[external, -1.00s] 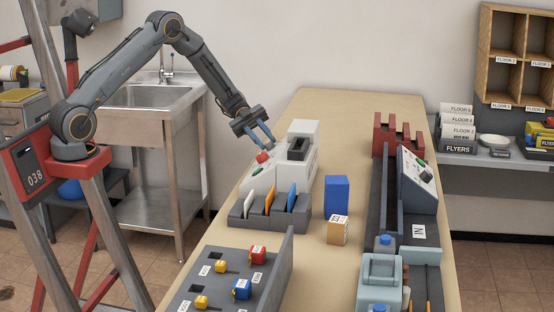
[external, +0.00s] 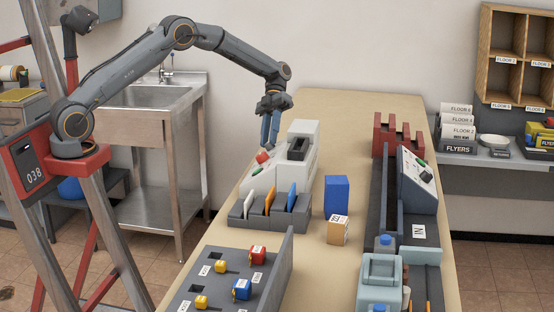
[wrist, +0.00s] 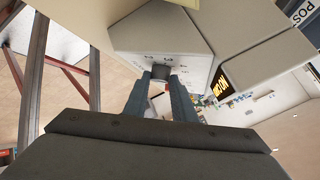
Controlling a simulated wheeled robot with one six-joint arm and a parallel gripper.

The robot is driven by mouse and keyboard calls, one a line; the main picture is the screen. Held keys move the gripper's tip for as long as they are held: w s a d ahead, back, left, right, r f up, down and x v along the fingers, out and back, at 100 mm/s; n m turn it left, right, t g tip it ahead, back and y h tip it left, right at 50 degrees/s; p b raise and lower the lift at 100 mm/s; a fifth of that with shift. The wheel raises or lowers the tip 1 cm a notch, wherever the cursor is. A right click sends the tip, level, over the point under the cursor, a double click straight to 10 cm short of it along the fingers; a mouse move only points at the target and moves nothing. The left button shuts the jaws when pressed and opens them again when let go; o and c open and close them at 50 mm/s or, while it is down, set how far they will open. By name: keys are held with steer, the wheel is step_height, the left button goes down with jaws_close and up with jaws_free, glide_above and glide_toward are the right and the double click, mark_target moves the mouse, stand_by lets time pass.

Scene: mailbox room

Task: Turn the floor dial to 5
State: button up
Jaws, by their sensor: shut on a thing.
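The dial is hidden there. I cannot tell which number the dial points to.
A dark sorter with white, orange and blue cards (external: 270,213) stands in front of the machine. A blue box (external: 337,196) and a small parcel (external: 338,230) stand to its right. The back of the table (external: 355,105) is clear.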

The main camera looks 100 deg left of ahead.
steer(key=shift+d+m+g+y, duration=0.15)
steer(key=shift+m+g+y, duration=0.25)
steer(key=shift+m+g, duration=0.25)
steer(key=o, duration=1)
steer(key=shift+o, duration=0.2)
steer(key=shift+w+r, duration=0.1)
steer(key=shift+r, duration=0.05)
steer(key=b+v, duration=0.2)
steer(key=v, duration=0.5)
steer(key=shift+a+r, duration=0.25)
